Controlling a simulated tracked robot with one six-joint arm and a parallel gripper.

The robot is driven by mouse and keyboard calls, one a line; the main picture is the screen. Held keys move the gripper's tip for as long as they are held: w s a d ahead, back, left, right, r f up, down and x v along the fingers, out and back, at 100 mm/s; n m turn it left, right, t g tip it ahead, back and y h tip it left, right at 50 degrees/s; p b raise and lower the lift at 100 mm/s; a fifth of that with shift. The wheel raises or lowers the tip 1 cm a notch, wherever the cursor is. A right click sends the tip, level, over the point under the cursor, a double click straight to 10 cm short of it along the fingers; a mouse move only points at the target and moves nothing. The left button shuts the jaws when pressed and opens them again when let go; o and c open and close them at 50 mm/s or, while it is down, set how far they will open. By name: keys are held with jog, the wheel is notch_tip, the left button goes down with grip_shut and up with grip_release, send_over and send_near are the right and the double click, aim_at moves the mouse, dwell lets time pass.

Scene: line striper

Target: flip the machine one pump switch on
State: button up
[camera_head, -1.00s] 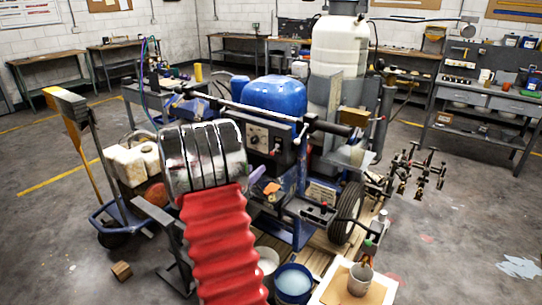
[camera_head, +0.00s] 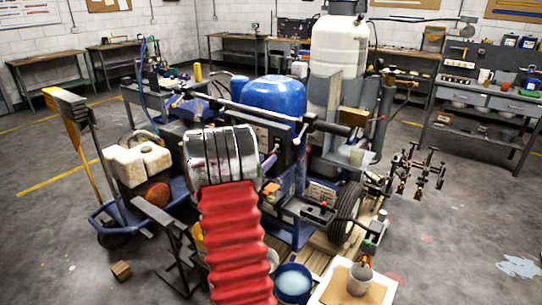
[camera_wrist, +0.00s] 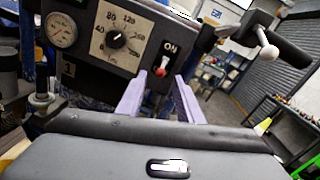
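The pump switch (camera_wrist: 161,70) shows in the wrist view as a small silver lever with a red tip, below a white ON label. The red tip is at the lower end, away from the label. It sits on a dark control panel (camera_wrist: 84,64) marked 1, right of a dial and a round gauge. My gripper (camera_wrist: 161,75) is open, its two purple fingers on either side of the switch. I cannot tell whether either finger touches it.
The striping machine carries a blue tank (camera_head: 272,91) and a white tank (camera_head: 336,48). A bar with a ball-ended lever (camera_wrist: 268,50) lies right of the panel. A blue bucket (camera_head: 293,282) and a can (camera_head: 360,278) stand in front. Open floor lies at the right.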

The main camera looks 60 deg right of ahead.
aim_at(274, 150)
jog(key=shift+s+d, duration=0.15)
jog(key=shift+d, duration=2.65)
